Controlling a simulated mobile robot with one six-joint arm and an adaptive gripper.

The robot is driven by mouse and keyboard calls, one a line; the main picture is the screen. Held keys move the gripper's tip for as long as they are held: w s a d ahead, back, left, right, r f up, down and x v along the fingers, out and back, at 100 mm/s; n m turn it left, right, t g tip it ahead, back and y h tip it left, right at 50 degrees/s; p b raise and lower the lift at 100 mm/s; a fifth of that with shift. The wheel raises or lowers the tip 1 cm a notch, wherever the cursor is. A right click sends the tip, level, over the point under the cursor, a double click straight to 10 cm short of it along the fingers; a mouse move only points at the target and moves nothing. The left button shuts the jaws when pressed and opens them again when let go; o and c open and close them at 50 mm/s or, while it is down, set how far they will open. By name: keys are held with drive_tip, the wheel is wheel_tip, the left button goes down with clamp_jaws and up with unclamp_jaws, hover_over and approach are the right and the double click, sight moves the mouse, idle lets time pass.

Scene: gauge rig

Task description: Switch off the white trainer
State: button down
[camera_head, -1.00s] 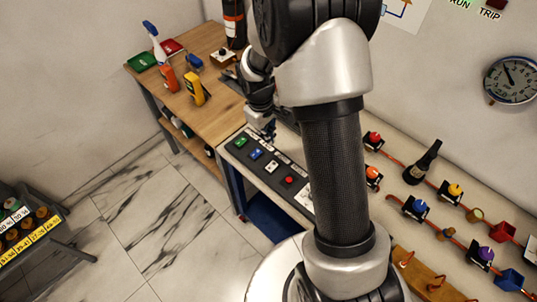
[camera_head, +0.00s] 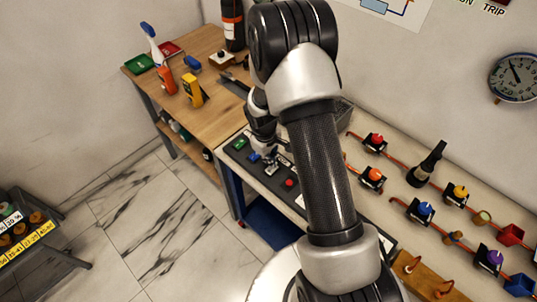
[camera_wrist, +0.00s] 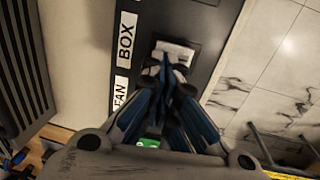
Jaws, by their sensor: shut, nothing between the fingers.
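The dark control panel (camera_head: 301,198) on the bench carries a row of coloured switches: green (camera_head: 239,144), blue (camera_head: 254,156), white (camera_head: 271,170) and red (camera_head: 289,183). In the wrist view the white switch (camera_wrist: 176,50) sits on the dark panel beside the BOX label, just beyond my fingertips. My gripper (camera_wrist: 172,68) is shut and empty, pointing down at the near edge of the white switch. I cannot tell whether the tips touch it. The green switch (camera_wrist: 148,143) shows below the fingers; the blue one is hidden there. In the head view my gripper (camera_head: 269,160) partly covers the white switch.
The wall side holds several coloured valves, such as a red one (camera_head: 376,140) and a blue one (camera_head: 425,209), with a black bottle-like part (camera_head: 427,165). A wooden bench (camera_head: 205,118) with a yellow meter (camera_head: 192,90) stands at the left. The marble floor (camera_head: 150,220) is open.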

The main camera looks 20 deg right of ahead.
drive_tip(key=shift+f, duration=0.2)
drive_tip(key=shift+d+f+b, duration=0.15)
drive_tip(key=shift+f+b, duration=0.25)
drive_tip(key=shift+b, duration=0.05)
drive_tip(key=shift+r, duration=0.15)
drive_tip(key=shift+s+a, duration=0.3)
drive_tip(key=shift+a, duration=0.5)
drive_tip(key=shift+r, duration=0.1)
drive_tip(key=shift+d, duration=0.1)
drive_tip(key=shift+r, duration=0.25)
wheel_tip(320, 180, up, 13)
drive_tip(key=a+p, duration=0.1)
drive_tip(key=p, duration=0.3)
drive_tip(key=shift+s+a+r+p, duration=0.2)
drive_tip(key=shift+s+a+p, duration=0.1)
drive_tip(key=shift+a+p, duration=0.1)
